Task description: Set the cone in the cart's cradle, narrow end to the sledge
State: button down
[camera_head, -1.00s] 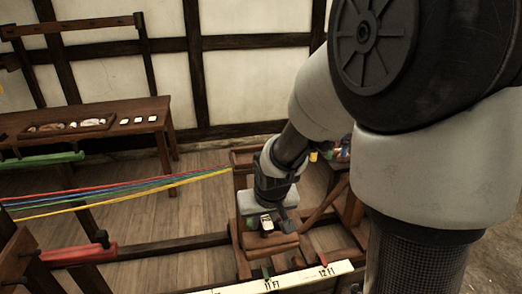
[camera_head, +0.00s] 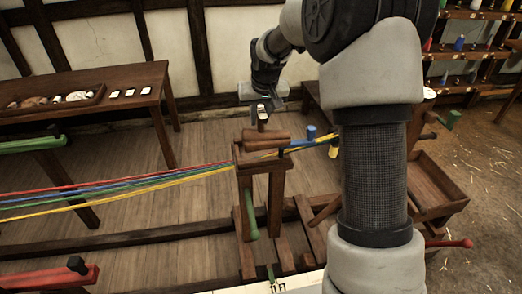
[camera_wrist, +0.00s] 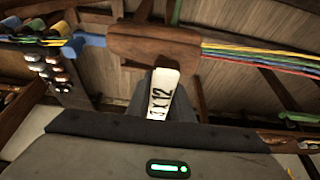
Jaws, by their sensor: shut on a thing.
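The wooden cone (camera_head: 266,135) lies on its side at the top of the cart (camera_head: 245,185). My gripper (camera_head: 262,104) is above it, shut on its upright white-labelled grip; the label (camera_wrist: 162,95) shows between the fingers (camera_wrist: 158,108) in the wrist view. There the cone (camera_wrist: 150,43) tapers to the left, away from the strands; in the head view that end points right, to the sledge side. The cradle (camera_head: 262,157) is right below the cone and mostly covered by it. I cannot tell whether the cone touches its bottom. The sledge (camera_head: 425,190) is partly hidden by my arm.
Red, blue, green and yellow strands (camera_head: 130,188) run from the left to the cart; blue and yellow ends show beyond it. A bench (camera_head: 90,100) with a tray stands at the back left. A marked white rule (camera_head: 270,288) lies in front. A spool rack (camera_head: 470,45) stands back right.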

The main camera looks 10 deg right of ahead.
jog(key=w+r, duration=0.2)
jog(key=w, duration=0.7)
jog(key=s+f+b+x, duration=0.1)
jog(key=s+x, duration=0.2)
jog(key=x, duration=1.1)
jog(key=shift+d+f+b, duration=0.3)
jog(key=shift+f+b, duration=0.05)
jog(key=shift+f, duration=0.05)
jog(key=c, duration=2)
grip_release()
jog(key=shift+w+f, duration=0.1)
jog(key=shift+f, duration=0.05)
jog(key=o, duration=0.4)
jog(key=shift+o, duration=0.2)
